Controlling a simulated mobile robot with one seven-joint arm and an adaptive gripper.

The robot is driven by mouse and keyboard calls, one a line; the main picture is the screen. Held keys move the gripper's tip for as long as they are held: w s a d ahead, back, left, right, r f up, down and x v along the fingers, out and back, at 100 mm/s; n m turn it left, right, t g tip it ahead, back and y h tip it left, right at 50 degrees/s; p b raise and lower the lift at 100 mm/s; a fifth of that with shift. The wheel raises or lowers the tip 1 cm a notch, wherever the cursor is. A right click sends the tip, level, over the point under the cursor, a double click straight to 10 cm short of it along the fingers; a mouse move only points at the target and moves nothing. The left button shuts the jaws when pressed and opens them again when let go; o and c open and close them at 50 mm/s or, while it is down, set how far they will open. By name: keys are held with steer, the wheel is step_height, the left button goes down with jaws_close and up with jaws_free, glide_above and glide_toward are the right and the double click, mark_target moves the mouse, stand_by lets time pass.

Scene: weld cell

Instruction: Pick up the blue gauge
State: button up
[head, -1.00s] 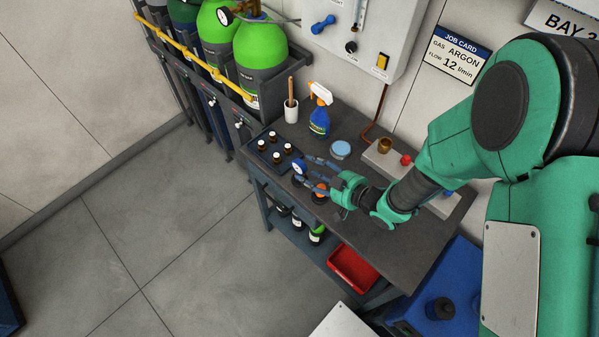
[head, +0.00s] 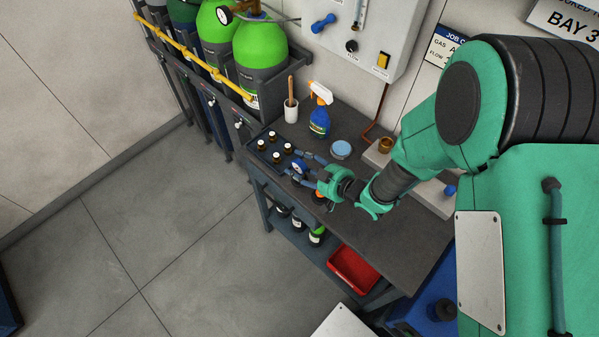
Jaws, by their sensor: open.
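The blue gauge (head: 298,167), with a round white dial, is on the dark bench top (head: 372,232), just right of the tray of small bottles. My gripper (head: 294,163) is open, its fingers reaching left around the gauge, one on the far side and one on the near side. Whether either finger touches the gauge cannot be told. The gripper hides part of the gauge's right side.
A dark tray (head: 253,147) holds several small white-capped bottles. Behind stand a white cup (head: 291,111), a blue spray bottle (head: 319,123) and a light blue tin (head: 341,149). An orange item (head: 319,199) sits close to my gripper. The bench's front right is clear.

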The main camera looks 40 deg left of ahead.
mark_target(301, 160)
steer(key=shift+c, duration=0.5)
jaws_close()
steer(key=shift+r, duration=0.15)
steer(key=shift+w+r, duration=0.1)
steer(key=shift+r, duration=0.7)
step_height(301, 160, up, 2)
steer(key=shift+r+p, duration=0.15)
steer(key=shift+p, duration=0.4)
steer(key=s+d+p, duration=0.1)
steer(key=s+d, duration=0.7)
steer(key=d, duration=0.5)
steer(key=shift+s+d+r, duration=0.25)
steer(key=shift+s+r, duration=0.15)
steer(key=shift+r, duration=0.05)
steer(key=shift+w, duration=0.1)
